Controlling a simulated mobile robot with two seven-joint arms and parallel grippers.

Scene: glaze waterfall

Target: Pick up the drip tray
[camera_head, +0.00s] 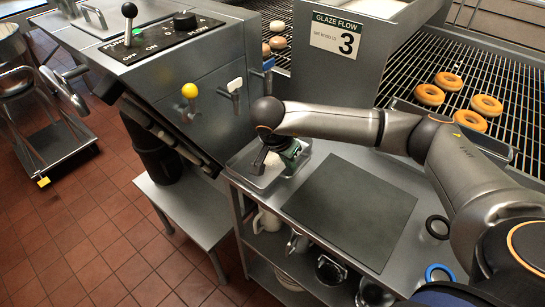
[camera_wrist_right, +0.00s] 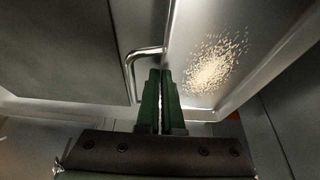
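A shallow, light metal tray (camera_head: 245,168), which I take for the drip tray, sits on the left end of the metal stand. In the right wrist view the tray (camera_wrist_right: 255,35) holds a patch of pale crumbs. A bent metal rod (camera_wrist_right: 146,52), apparently a handle, shows by its left edge. My right gripper (camera_head: 284,158) points down at the tray; its green fingers (camera_wrist_right: 161,78) are close together beside the rod, with a narrow gap. Whether they grip the rod is hidden. My left gripper is not in view.
A dark flat mat (camera_head: 350,210) lies right of the tray. The glaze machine (camera_head: 185,75), with a yellow-knobbed lever (camera_head: 190,91), stands behind left. Doughnuts (camera_head: 448,81) rest on a wire rack at the right. Mugs and jugs (camera_head: 267,220) stand on the shelf below.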

